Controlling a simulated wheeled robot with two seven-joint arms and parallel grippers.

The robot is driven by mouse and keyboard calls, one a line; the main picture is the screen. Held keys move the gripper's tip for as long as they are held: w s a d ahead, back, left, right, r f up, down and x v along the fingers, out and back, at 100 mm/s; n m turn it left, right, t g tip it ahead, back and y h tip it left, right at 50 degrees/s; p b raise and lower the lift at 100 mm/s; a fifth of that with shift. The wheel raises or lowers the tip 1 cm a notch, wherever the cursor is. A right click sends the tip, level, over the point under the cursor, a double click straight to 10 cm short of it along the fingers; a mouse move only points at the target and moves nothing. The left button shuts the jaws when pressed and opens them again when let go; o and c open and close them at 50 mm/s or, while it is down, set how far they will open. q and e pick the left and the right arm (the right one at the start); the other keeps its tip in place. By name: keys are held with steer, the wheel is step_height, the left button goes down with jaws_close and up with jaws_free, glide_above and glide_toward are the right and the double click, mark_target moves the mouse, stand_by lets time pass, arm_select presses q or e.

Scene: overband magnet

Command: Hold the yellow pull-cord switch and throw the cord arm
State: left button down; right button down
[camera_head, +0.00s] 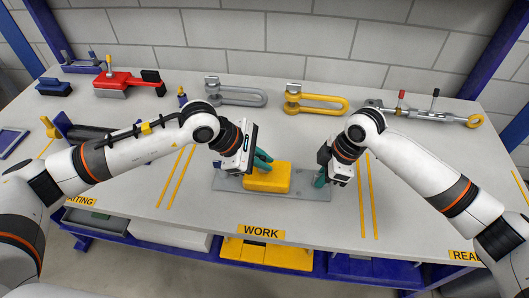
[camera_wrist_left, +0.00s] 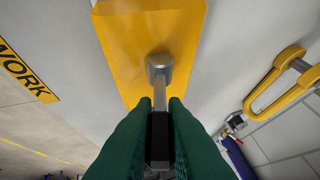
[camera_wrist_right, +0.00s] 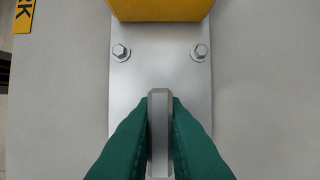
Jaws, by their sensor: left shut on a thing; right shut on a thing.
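The yellow pull-cord switch (camera_head: 267,180) sits on its grey metal base plate (camera_head: 228,184) in the WORK area. My left gripper (camera_head: 262,160) is above the switch's back edge. In the left wrist view its green fingers are shut on the cord arm, a metal lever (camera_wrist_left: 160,92) with a dark grip, running from a round hub (camera_wrist_left: 159,66) on the yellow body. My right gripper (camera_head: 320,179) is at the plate's right end. In the right wrist view its fingers are shut on an upright grey metal tab (camera_wrist_right: 159,128) on the plate, beside two bolts.
Behind stand a yellow shackle (camera_head: 315,103), a grey shackle (camera_head: 235,96), a red tool (camera_head: 122,82) and a metal turnbuckle-like part (camera_head: 425,114). Table is clear in front of the plate.

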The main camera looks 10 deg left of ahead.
arm_select(q)
steer(key=shift+s+t, duration=0.15)
steer(key=shift+t, duration=0.15)
steer(key=shift+f, duration=0.1)
steer(key=shift+s+f+t, duration=0.1)
steer(key=shift+s+t, duration=0.15)
steer(key=shift+t, duration=0.15)
steer(key=c, duration=1.4)
jaws_free()
steer(key=shift+m, duration=0.3)
steer(key=shift+s+a+r, duration=0.7)
steer(key=shift+a+r, duration=0.4)
steer(key=shift+r, duration=1.75)
steer(key=shift+s+a+r, duration=0.75)
steer(key=shift+a+r, duration=0.4)
steer(key=shift+r, duration=1.65)
steer(key=shift+s+a+r, duration=0.7)
steer(key=shift+a+r, duration=0.4)
steer(key=shift+r, duration=1.75)
arm_select(e)
steer(key=c, duration=1.4)
jaws_free()
